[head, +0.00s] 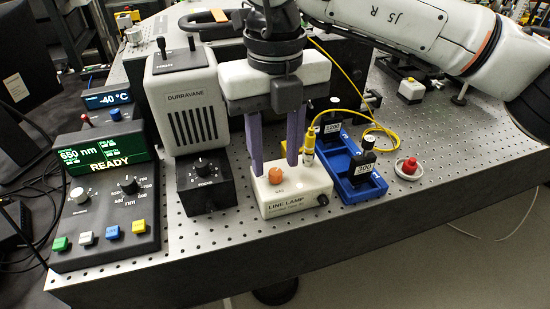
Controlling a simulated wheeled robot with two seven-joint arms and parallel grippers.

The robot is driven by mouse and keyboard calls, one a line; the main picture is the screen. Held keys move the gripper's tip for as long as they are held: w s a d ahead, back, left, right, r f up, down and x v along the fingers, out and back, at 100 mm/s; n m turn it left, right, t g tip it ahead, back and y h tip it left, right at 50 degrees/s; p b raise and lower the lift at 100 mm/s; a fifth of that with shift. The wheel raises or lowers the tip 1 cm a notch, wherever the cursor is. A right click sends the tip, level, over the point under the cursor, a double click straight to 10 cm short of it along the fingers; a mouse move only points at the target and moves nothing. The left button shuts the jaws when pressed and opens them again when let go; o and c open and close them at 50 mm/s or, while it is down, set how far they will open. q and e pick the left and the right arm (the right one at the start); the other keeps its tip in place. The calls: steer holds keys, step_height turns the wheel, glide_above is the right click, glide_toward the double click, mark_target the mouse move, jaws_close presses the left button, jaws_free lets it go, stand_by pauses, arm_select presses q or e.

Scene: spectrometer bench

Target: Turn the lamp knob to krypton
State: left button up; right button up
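The line lamp (296,193) is a white box marked LINE LAMP near the bench's front edge in the head view. An orange knob (275,176) sits on its top, with small lettering beside it too small to read. A small black knob (322,200) is at its right front corner. My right gripper (275,166) points down over the lamp, with its two purple fingers spread apart. The fingertips are on the left and the back right of the orange knob, with gaps to it; I cannot tell whether they touch the lamp's top. My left gripper is not in view.
A yellow cable (372,128) plugs into the lamp close to the right finger. A blue tray (348,186) with black blocks stands right of the lamp. A black box with a dial (204,182) and the Durravane unit (187,103) stand left. A red button (409,167) sits farther right.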

mark_target(275, 171)
step_height(275, 171, up, 9)
steer(key=shift+f, duration=0.2)
stand_by(0.3)
